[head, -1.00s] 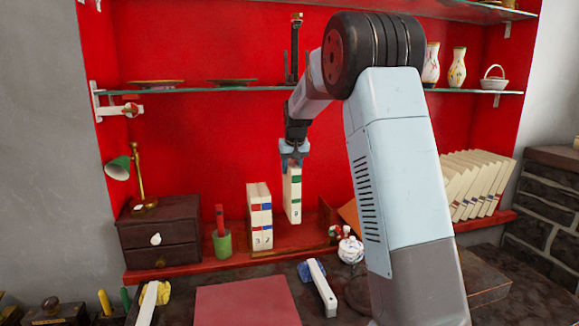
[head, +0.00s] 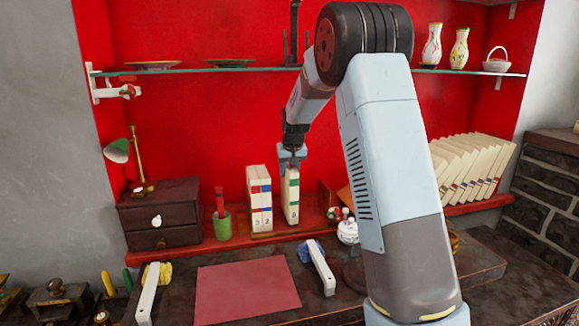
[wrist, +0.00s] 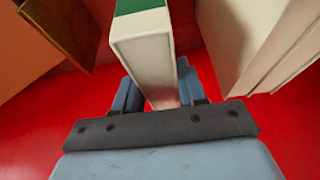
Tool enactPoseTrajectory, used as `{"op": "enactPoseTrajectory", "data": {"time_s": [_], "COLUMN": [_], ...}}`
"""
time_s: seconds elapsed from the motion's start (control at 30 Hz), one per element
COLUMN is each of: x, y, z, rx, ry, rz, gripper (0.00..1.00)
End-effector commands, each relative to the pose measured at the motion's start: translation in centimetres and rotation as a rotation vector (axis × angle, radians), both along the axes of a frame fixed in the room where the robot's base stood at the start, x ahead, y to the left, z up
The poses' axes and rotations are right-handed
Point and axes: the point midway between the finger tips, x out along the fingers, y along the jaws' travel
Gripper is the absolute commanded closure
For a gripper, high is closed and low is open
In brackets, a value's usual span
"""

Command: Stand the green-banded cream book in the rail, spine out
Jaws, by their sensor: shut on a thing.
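The green-banded cream book (head: 292,194) hangs upright in my gripper (head: 291,162), its banded spine facing the head camera. It also shows in the wrist view (wrist: 143,48), between the blue fingers (wrist: 158,95), which are shut on its top. The wooden rail (head: 283,234) lies on the red shelf below. Two cream books with red and blue bands (head: 260,200) stand in it, just left of the held book, with a narrow gap between. The held book's bottom is near rail height; I cannot tell whether it touches the rail.
The rail's brown end piece (head: 326,196) stands to the right, with free room between. A green cup (head: 222,224) and a dark drawer box (head: 160,218) are at left. A glass shelf (head: 270,71) runs above.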

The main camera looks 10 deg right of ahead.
Motion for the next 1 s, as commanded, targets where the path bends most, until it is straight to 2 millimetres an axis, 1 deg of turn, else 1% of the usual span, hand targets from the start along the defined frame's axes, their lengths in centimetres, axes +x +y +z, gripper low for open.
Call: {"op": "enactPoseTrajectory", "data": {"time_s": [1.0], "x": [0.04], "y": [-0.14], "z": [-0.68], "rx": [0.000], "ry": [-0.002], "rz": [-0.002], "gripper": [1.00]}}
